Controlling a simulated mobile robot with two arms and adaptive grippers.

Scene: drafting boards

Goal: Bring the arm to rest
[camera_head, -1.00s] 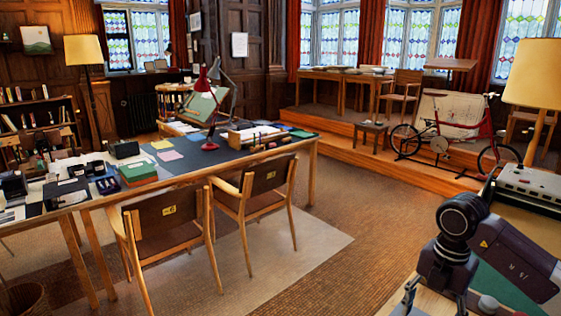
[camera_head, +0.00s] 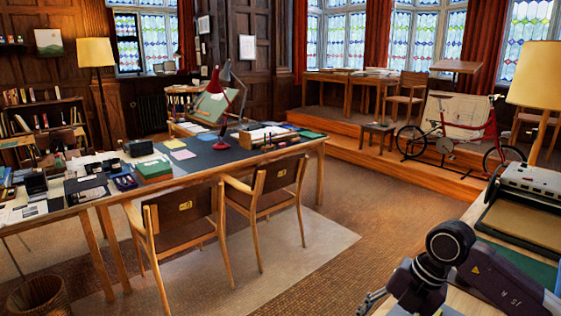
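My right arm comes in from the lower right, dark purple-grey with a black round joint. Its gripper (camera_head: 373,300) points down and to the left at the bottom edge, beside the near wooden table at the lower right. Only a grey finger part shows, and the frame cuts off the rest, so I cannot tell how far it is open. I see nothing held in the visible part. My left arm and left gripper are not in view.
The near table carries a grey machine (camera_head: 532,190), a green mat and a lamp (camera_head: 538,75). Across the floor (camera_head: 385,215) stands a long desk (camera_head: 225,155) with two chairs in front. A wastebasket (camera_head: 38,296) stands at lower left. A bicycle (camera_head: 450,135) stands on the raised step.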

